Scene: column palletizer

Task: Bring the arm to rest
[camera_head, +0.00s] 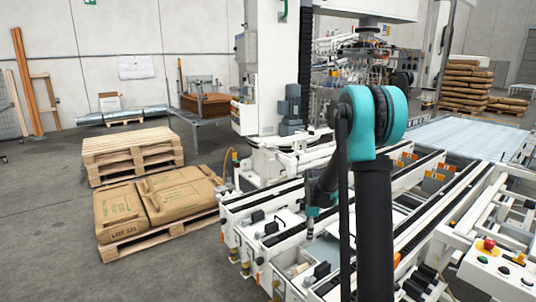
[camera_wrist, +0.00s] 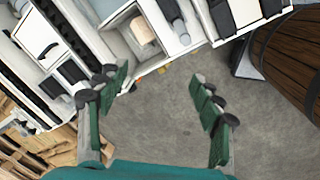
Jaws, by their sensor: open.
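My arm rises in the middle of the head view, with a teal joint at the top and a dark link below. My gripper (camera_wrist: 163,82) shows in the wrist view, with its two green-padded fingers spread wide apart. Nothing is between the fingers; grey floor shows there. The gripper hangs near the edge of the white machine (camera_wrist: 190,45). In the head view the gripper's fingertips are hidden or too small to make out.
The white conveyor machine (camera_head: 262,228) fills the front right, with a button panel (camera_head: 497,262). Sacks (camera_head: 118,210) lie on a pallet at left, beside stacked empty pallets (camera_head: 130,150). A wooden barrel (camera_wrist: 290,50) stands at right in the wrist view.

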